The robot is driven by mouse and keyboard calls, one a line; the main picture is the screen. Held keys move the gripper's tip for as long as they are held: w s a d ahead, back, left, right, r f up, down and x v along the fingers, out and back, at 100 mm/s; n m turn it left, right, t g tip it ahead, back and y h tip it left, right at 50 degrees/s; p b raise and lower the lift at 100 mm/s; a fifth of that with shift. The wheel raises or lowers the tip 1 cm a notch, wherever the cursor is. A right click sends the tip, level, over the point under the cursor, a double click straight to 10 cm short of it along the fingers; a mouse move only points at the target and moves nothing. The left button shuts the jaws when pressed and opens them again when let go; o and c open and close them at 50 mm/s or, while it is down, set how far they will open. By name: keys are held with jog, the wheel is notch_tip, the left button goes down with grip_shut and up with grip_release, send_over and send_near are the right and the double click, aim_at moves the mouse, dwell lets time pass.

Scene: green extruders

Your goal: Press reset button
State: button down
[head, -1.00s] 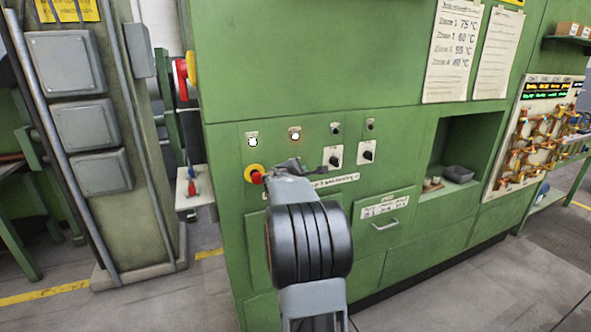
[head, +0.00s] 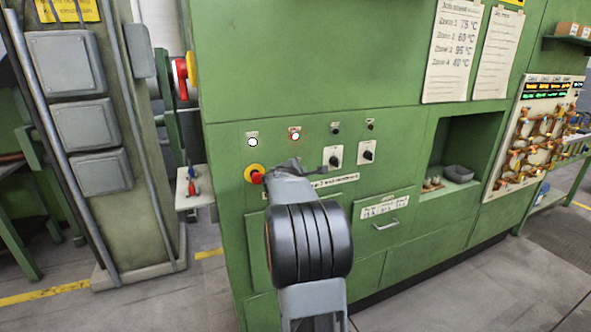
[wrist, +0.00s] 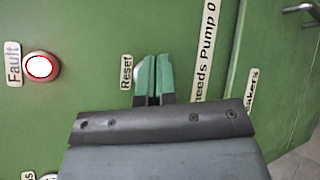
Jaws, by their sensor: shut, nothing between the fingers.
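The reset button (wrist: 138,73) shows as a pale sliver in the wrist view, beside its "Reset" label (wrist: 126,72) on the green panel. My gripper (wrist: 153,58) is shut and empty, its two green fingers together. The fingertips overlap the right part of the button in the picture; I cannot tell whether they touch it. In the head view my gripper (head: 288,166) is at the panel, below the lit red-ringed fault button (head: 295,136), and the reset button is hidden behind my arm. The fault button also shows in the wrist view (wrist: 40,67), left of the fingers.
A red emergency stop on a yellow ring (head: 256,174) sits close left of my gripper. A lit white button (head: 253,142) is above it. Two black rotary switches (head: 367,153) are to the right.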

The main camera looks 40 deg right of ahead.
jog(key=shift+w, duration=0.15)
jog(key=shift+w+d, duration=0.15)
jog(key=shift+w, duration=0.05)
jog(key=shift+w+d, duration=0.15)
jog(key=shift+w, duration=0.2)
dwell(0.9)
jog(key=shift+s+b, duration=0.15)
jog(key=shift+b, duration=0.15)
jog(key=shift+s+a+b, duration=0.3)
jog(key=shift+s+b, duration=0.1)
jog(key=shift+s, duration=0.2)
jog(key=shift+s, duration=0.1)
jog(key=shift+s+a+b, duration=0.3)
jog(key=shift+s+b, duration=0.15)
jog(key=shift+s, duration=0.3)
jog(key=shift+s+a+b, duration=0.35)
jog(key=shift+s+b, duration=0.15)
jog(key=shift+s, duration=0.2)
jog(key=shift+s+a+b, duration=0.3)
jog(key=shift+s+b, duration=0.15)
jog(key=shift+s, duration=0.3)
